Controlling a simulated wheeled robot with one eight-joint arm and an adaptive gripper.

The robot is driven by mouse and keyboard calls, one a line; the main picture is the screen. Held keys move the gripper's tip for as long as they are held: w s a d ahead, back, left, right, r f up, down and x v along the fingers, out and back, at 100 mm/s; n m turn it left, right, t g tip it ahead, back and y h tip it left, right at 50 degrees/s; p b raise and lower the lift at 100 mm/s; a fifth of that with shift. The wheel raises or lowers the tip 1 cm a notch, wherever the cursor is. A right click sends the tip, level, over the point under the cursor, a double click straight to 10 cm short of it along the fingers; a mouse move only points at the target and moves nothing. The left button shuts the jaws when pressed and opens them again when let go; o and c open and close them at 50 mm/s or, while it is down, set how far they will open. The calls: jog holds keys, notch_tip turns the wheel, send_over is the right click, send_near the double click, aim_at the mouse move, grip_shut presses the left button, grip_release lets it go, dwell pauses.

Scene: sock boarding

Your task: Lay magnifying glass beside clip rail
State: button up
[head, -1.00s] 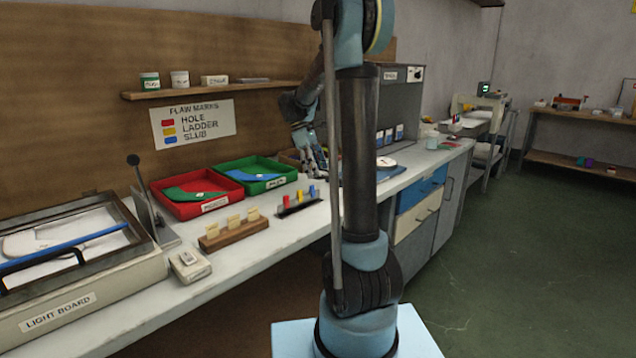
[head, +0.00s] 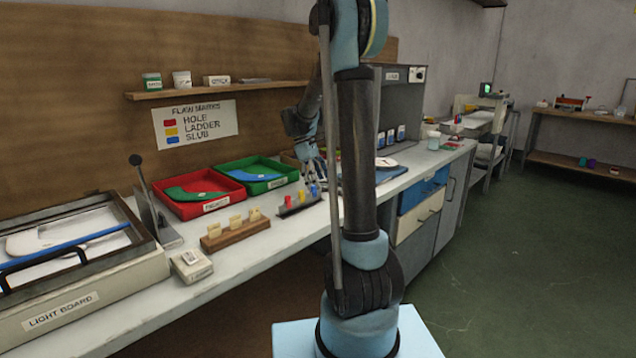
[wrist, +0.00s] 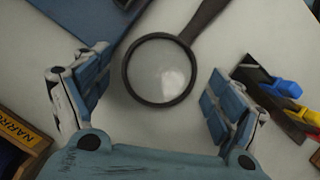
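In the wrist view the magnifying glass (wrist: 131,79) lies on the pale bench, with its black round rim between my fingers and its dark handle running to the upper right. My gripper (wrist: 152,98) is open around the rim, with a finger pad on each side and gaps to both. In the head view my gripper (head: 314,172) is low over the bench, just behind the clip rail (head: 299,209). The rail is dark with red, yellow and blue clips. It also shows in the wrist view (wrist: 282,122), right of my right finger. I cannot make out the magnifying glass in the head view.
A red tray (head: 183,212) and a green tray (head: 262,187) stand left of my gripper. A wooden block with cream tabs (head: 236,235) is in front of them. A box lettered "NARROW" (wrist: 20,135) is at the wrist view's lower left, and a dark blue board edge (wrist: 85,20) is at the top.

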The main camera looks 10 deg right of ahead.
dwell(0.3)
jog(key=v, duration=1.2)
jog(key=shift+s, duration=0.1)
